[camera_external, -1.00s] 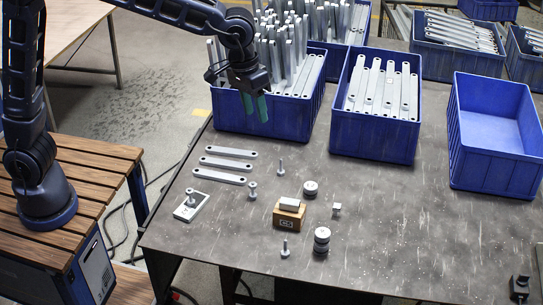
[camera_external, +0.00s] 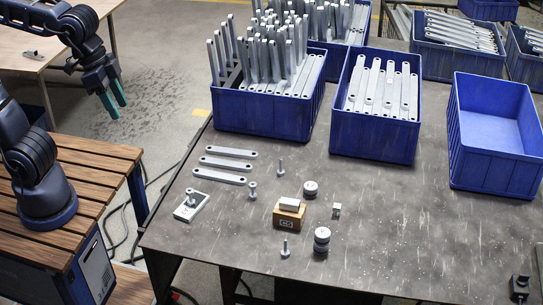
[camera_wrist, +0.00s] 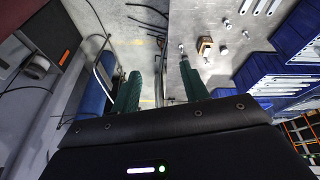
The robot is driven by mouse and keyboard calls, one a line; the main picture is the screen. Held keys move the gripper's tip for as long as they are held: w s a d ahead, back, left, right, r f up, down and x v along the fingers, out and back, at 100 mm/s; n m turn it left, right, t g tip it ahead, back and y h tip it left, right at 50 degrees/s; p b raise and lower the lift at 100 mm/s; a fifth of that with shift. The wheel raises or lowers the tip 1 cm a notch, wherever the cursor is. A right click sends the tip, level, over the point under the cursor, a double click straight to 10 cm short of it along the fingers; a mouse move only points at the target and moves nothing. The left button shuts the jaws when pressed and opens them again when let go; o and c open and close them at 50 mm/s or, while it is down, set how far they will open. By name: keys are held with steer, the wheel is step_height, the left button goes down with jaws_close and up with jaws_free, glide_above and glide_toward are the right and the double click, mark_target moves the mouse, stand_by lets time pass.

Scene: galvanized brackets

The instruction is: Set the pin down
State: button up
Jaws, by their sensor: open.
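My gripper (camera_external: 113,105) is open with green fingers and holds nothing. It hangs over the gap between the wooden bench and the metal table, apart from the table. Both fingers show in the wrist view (camera_wrist: 160,85). Several metal pins with round heads stand on the metal table: one towards the back (camera_external: 281,166), one near the middle (camera_external: 252,191), and one near the front edge (camera_external: 285,247). Another pin (camera_external: 190,197) stands at a small metal plate (camera_external: 190,209) on the left. I cannot tell which pin the task means.
The metal table (camera_external: 390,235) also holds flat brackets (camera_external: 228,165), a wooden block (camera_external: 288,217), dark round weights (camera_external: 321,238) and a small cube (camera_external: 336,209). A blue bin (camera_external: 265,121) with upright brackets stands behind. An empty blue bin (camera_external: 495,130) is at right.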

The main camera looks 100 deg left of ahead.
steer(key=s+d+f+m, duration=0.1)
steer(key=s+f+m, duration=0.1)
steer(key=s, duration=0.6)
steer(key=shift+s+d+f+t, duration=0.3)
steer(key=shift+s+d+f, duration=0.1)
steer(key=shift+f, duration=0.3)
stand_by(0.4)
